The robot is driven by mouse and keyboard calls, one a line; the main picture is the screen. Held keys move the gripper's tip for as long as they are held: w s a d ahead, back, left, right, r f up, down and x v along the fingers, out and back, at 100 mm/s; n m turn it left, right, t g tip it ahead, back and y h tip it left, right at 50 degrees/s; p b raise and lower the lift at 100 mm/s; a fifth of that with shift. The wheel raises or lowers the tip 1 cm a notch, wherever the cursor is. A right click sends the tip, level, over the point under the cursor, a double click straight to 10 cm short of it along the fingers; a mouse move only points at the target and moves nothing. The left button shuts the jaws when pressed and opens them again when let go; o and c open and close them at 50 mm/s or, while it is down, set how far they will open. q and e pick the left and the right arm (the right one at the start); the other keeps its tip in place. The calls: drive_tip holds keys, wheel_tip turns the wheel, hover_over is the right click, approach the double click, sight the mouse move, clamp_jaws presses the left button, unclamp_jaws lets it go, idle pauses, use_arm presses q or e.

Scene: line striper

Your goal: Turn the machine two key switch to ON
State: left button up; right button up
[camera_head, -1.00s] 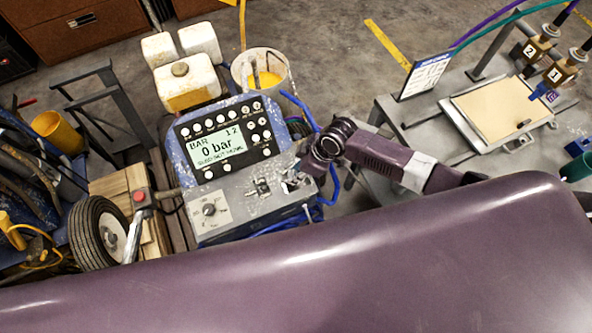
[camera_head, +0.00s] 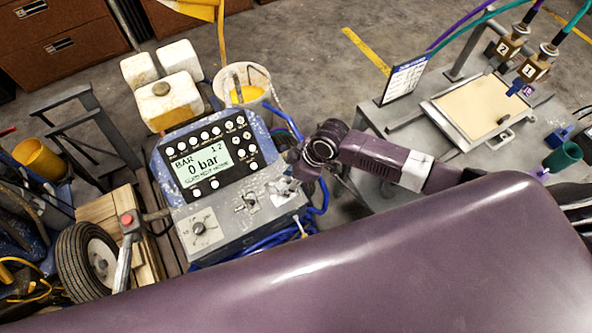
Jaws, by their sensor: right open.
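The line striper's control box (camera_head: 225,216) is in the middle of the head view. A small metal switch (camera_head: 249,202) stands on its top face, to the right of a round dial (camera_head: 200,228). This may be the key switch, but its position and label are too small to read. My right gripper (camera_head: 286,182) is open, over the box's right end. It is close to the switch's right side, with a small gap in the picture. Its fingers are small and partly blend with a pale metal part beneath. My left gripper is out of view.
The display (camera_head: 208,166) above the box reads 0 bar. White jugs (camera_head: 166,100) and a bucket (camera_head: 246,88) stand behind it. A wheel (camera_head: 88,262) is at left. A grey table (camera_head: 408,142) with a cream panel is at right. My purple body fills the foreground.

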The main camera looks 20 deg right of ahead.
drive_tip(key=v, duration=0.9)
drive_tip(key=shift+s+a+f, duration=0.1)
